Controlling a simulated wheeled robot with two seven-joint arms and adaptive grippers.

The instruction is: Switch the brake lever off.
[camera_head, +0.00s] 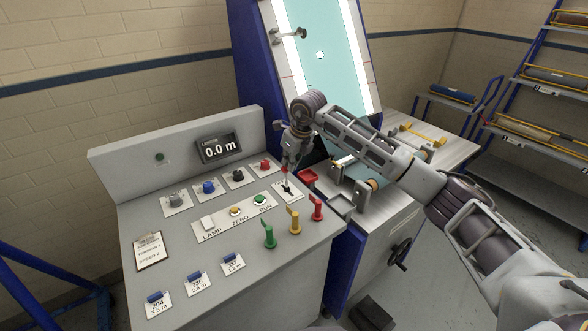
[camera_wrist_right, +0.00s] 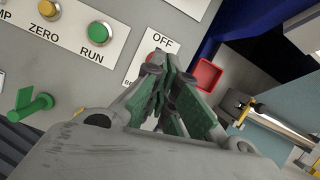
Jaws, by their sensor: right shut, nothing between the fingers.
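The brake lever (camera_head: 286,187) is a small dark toggle on a white label plate at the right edge of the control console, with a bit of red at its upper end. My right gripper (camera_head: 287,165) points down at it from above, fingers shut and empty. In the right wrist view the gripper (camera_wrist_right: 160,62) covers most of the lever plate (camera_wrist_right: 161,44). The word OFF reads beyond the fingertips, and a sliver of red shows beside them. The lever's exact tilt and whether the fingers touch it cannot be told. My left gripper is not in view.
The console (camera_head: 178,227) carries several knobs, LAMP, ZERO and RUN buttons (camera_head: 260,199), and green, yellow and red handles (camera_head: 317,207) close to the lever. A red tray (camera_head: 308,177) and the machine's roller bed lie just right. A display (camera_head: 219,148) reads 0.0 m.

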